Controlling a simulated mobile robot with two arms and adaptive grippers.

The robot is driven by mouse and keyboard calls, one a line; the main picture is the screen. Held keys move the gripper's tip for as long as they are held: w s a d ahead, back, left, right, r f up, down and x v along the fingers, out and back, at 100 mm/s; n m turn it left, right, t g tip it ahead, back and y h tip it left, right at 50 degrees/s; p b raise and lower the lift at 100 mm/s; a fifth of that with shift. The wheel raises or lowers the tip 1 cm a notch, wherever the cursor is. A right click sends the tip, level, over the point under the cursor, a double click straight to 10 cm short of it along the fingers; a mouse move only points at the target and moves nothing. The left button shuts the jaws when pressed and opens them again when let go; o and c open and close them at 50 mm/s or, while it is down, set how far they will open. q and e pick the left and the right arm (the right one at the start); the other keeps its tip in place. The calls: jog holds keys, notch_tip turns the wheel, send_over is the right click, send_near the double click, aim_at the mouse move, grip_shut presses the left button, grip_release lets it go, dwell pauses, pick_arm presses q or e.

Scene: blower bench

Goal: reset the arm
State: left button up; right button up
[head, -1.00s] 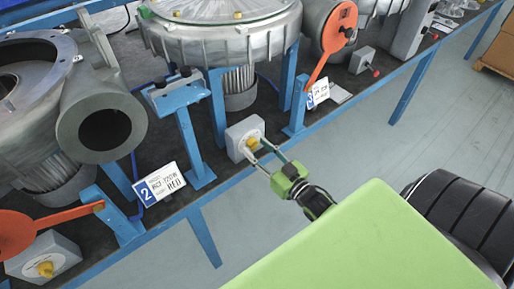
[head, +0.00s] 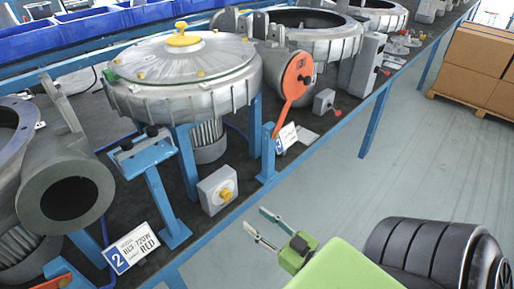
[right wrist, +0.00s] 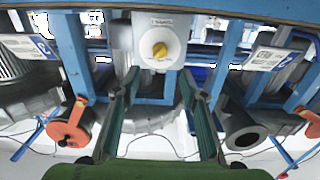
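My right gripper (head: 258,225), with a green body and two slim fingers, is in front of the bench, over the floor. Its fingers are spread apart with nothing between them. In the right wrist view the open fingers (right wrist: 159,75) point towards a grey box (right wrist: 160,32) with a yellow knob (right wrist: 160,51). My left gripper is not in view.
Large grey blower housings (head: 185,75) stand along the bench. An orange lever (head: 293,85), a blue post (head: 162,200) and a number 2 sign (head: 131,247) are near the front edge. Cardboard boxes (head: 480,60) stand on a pallet at the upper right. The floor (head: 410,150) between is clear.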

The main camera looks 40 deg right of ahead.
jog(key=s+a+f+g+h, duration=0.1)
jog(key=s+f+g, duration=0.35)
jog(key=f, duration=1.05)
jog(key=s+a+f+g, duration=0.1)
jog(key=s+f+g, duration=0.35)
jog(key=f, duration=1.05)
jog(key=s+a+f+n+g, duration=0.1)
jog(key=s+a+f+g, duration=0.3)
jog(key=s+f, duration=0.4)
jog(key=s+a+f+g, duration=0.4)
jog(key=s+f, duration=0.4)
jog(key=s, duration=0.7)
jog(key=shift+n, duration=0.4)
jog(key=c, duration=0.3)
jog(key=shift+w, duration=0.1)
